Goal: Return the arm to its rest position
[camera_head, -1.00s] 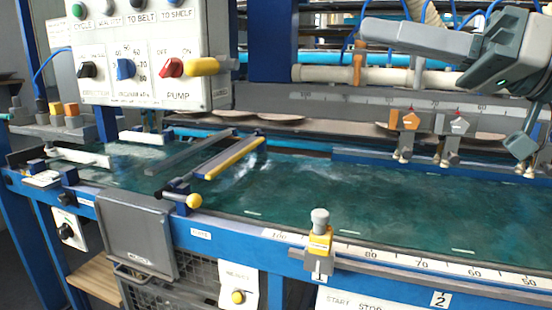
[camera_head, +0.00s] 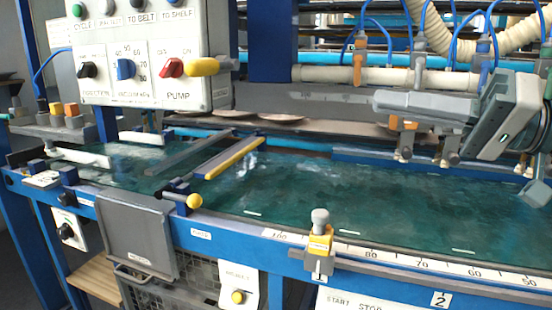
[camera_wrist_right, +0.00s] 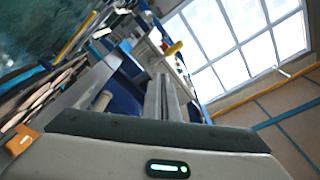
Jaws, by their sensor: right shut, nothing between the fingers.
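My right gripper (camera_head: 382,100) is at the right of the head view, above the wet green belt (camera_head: 330,190). Its long grey fingers point left and are shut, with nothing between them. The grey wrist body with a small green light is at the picture's right edge. In the right wrist view, the shut fingers (camera_wrist_right: 162,88) extend away from the pale gripper body. My left gripper is not in view.
A white control panel (camera_head: 150,50) with knobs stands at the upper left. Suction-cup holders (camera_head: 452,150) and a pale pipe (camera_head: 400,77) with blue hoses are close to the gripper. A yellow-and-grey stop (camera_head: 320,240) is on the front rail.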

